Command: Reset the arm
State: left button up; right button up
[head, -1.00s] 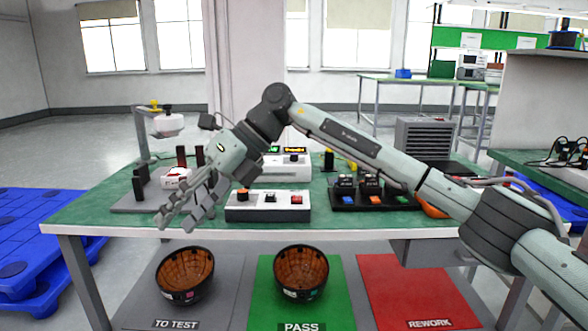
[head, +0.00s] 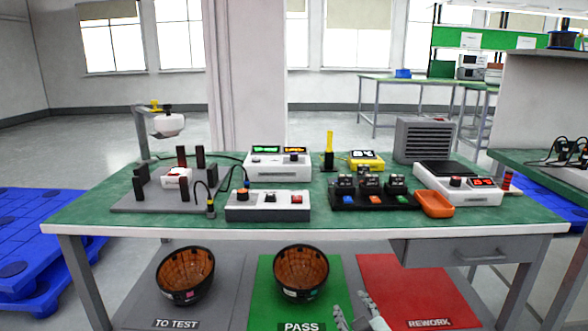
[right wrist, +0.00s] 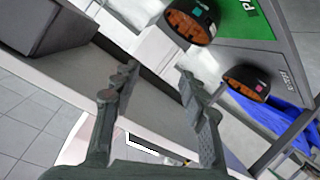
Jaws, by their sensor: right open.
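My right gripper (head: 352,308) shows at the bottom edge of the head view, low in front of the workbench, beside the seam of the green PASS mat and the red REWORK mat. Only its fingers and a bit of the hand show; the rest of the arm is out of the picture. In the right wrist view the gripper (right wrist: 157,80) has its two fingers spread apart with nothing between them. My left gripper is in neither view.
The green-topped workbench (head: 300,228) holds a control box (head: 268,207), a dark module tray (head: 376,202), an orange dish (head: 434,204) and other instruments. Two baskets (head: 185,275) (head: 301,272) stand below on the TO TEST and PASS mats. The REWORK mat (head: 405,280) is bare.

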jog(key=s+d+f+m+g+h, duration=0.1)
jog(key=s+d+f+g, duration=0.3)
jog(key=s+f, duration=0.3)
jog(key=s+d+f+m+g, duration=0.2)
jog(key=s+d+f, duration=0.3)
jog(key=s, duration=0.8)
jog(key=s+d+f+m+g+h, duration=0.1)
jog(key=s+d+f+m+g, duration=0.1)
jog(key=s+d+f+g, duration=0.3)
jog(key=s+f, duration=0.3)
jog(key=s, duration=0.3)
jog(key=shift+f+g+h, duration=0.3)
jog(key=shift+a, duration=0.1)
dwell(1.8)
